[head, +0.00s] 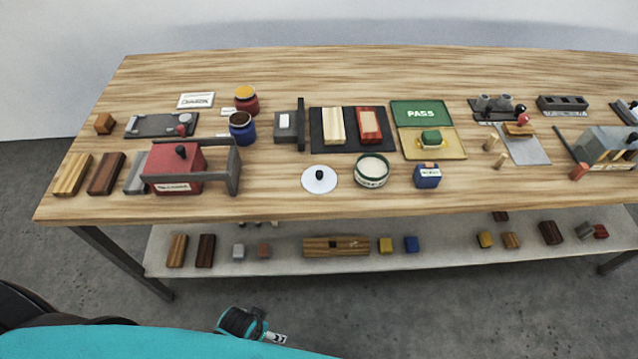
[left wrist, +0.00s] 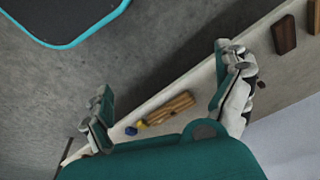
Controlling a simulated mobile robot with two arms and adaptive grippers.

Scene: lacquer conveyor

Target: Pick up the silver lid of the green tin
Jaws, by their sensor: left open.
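The silver lid (head: 319,182) is a pale round disc with a black knob. It lies flat on the wooden table near the front edge, just left of the green tin. The green tin (head: 372,172) stands open with a pale inside and a light label. My left gripper (left wrist: 165,98) is open and empty in the left wrist view, its two fingers spread wide above the floor and lower shelf. In the head view, part of it (head: 252,325) shows low in front of the table, well short of the lid. My right gripper is not in view.
A blue labelled block (head: 427,176) stands right of the tin. A red box with a grey frame (head: 178,168) stands left of the lid. Behind lies a dark tray (head: 350,146). The lower shelf (head: 288,262) juts out under the table's front edge (head: 270,211).

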